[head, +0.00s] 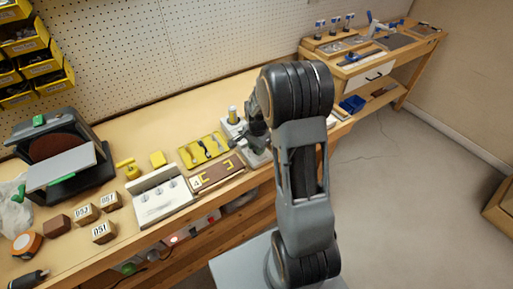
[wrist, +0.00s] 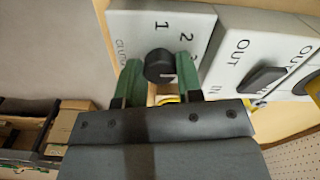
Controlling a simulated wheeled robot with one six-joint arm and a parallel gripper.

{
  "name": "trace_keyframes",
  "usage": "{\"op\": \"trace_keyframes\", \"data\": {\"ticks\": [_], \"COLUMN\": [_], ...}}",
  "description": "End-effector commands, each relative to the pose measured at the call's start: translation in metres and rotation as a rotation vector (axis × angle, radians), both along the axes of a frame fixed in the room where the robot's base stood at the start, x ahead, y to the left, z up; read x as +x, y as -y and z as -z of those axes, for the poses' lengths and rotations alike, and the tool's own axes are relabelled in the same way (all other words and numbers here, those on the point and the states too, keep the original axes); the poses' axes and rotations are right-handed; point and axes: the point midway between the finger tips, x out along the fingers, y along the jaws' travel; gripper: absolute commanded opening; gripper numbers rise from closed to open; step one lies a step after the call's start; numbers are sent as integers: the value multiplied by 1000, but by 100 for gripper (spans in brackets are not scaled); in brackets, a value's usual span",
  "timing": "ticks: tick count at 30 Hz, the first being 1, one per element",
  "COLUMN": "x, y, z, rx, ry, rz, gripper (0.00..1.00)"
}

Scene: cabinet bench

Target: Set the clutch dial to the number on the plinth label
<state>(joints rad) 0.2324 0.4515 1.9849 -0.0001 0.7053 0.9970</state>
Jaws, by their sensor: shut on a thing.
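The clutch dial (wrist: 160,67) is a round black knob on a white plate (wrist: 195,30) marked 1, 2 and 3, with the word CLUTCH partly hidden at its left. My gripper (wrist: 159,62) has its green fingers on both sides of the knob, shut on it. In the head view my arm and gripper reach to the bench beside light grey blocks (head: 232,128), and the dial is hidden there. A brown plinth (head: 222,176) with yellow brackets carries a small white label (head: 196,183) that appears to read 4.
A white panel with another black knob (wrist: 262,79), marked OUT and IN, stands right of the clutch plate.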

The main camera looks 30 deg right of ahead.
Motion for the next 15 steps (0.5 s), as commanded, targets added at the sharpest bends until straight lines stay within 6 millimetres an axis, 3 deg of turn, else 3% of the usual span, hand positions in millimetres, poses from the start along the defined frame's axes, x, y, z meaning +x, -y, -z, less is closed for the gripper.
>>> {"op": "trace_keyframes", "data": {"ticks": [15], "x": [0], "y": [0], "z": [0], "rx": [0], "ry": [0], "rz": [31], "gripper": [10]}}
